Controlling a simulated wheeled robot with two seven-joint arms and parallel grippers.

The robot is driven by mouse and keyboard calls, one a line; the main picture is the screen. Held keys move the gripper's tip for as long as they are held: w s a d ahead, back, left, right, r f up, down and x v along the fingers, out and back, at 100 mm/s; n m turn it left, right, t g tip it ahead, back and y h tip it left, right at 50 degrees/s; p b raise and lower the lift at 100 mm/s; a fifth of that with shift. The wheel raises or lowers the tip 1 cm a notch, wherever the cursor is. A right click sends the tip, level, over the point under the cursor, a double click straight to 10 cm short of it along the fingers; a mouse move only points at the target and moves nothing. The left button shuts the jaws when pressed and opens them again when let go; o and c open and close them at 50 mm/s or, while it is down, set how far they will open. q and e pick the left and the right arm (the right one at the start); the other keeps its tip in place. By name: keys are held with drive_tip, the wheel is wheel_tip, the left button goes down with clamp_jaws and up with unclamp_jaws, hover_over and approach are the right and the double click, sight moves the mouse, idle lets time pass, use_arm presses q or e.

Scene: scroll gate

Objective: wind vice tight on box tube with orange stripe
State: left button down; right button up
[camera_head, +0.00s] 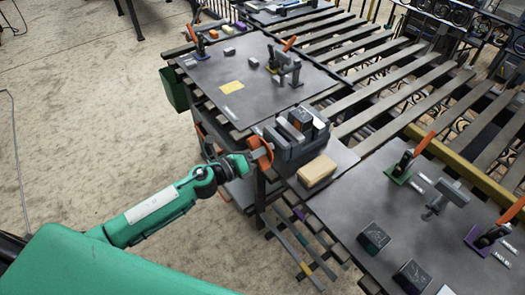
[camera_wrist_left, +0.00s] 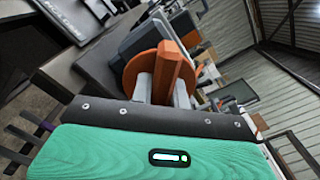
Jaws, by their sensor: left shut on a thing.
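The grey vice (camera_head: 291,153) stands on the bench edge. Its orange winding handle (camera_head: 262,152) faces my left arm. My left gripper (camera_head: 252,156) is shut on the handle. In the left wrist view, the orange handle (camera_wrist_left: 170,62) has a round disc behind an upright bar, and the gripper's two grey fingers (camera_wrist_left: 163,90) sit either side of the bar. A dark block-shaped piece (camera_head: 301,116) shows at the top of the vice jaws. I cannot make out an orange stripe on it or whether the jaws touch it. My right gripper is not in view.
A tan block (camera_head: 316,171) lies beside the vice. A dark plate (camera_head: 205,72) with clamps and a yellow sheet (camera_head: 232,88) lies beyond. Clamps with orange levers and dark cubes (camera_head: 373,238) occupy the right plate. Several thin bars stick out below the bench. The floor at left is open.

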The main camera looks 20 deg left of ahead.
use_arm(q)
drive_tip(key=m, duration=0.4)
drive_tip(key=shift+s+f+m+b, duration=0.15)
drive_tip(key=shift+f+m+b, duration=0.05)
drive_tip(key=shift+m+b, duration=0.2)
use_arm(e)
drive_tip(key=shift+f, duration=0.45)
use_arm(q)
drive_tip(key=c, duration=1.4)
unclamp_jaws()
drive_tip(key=shift+o, duration=0.2)
drive_tip(key=shift+r, duration=0.15)
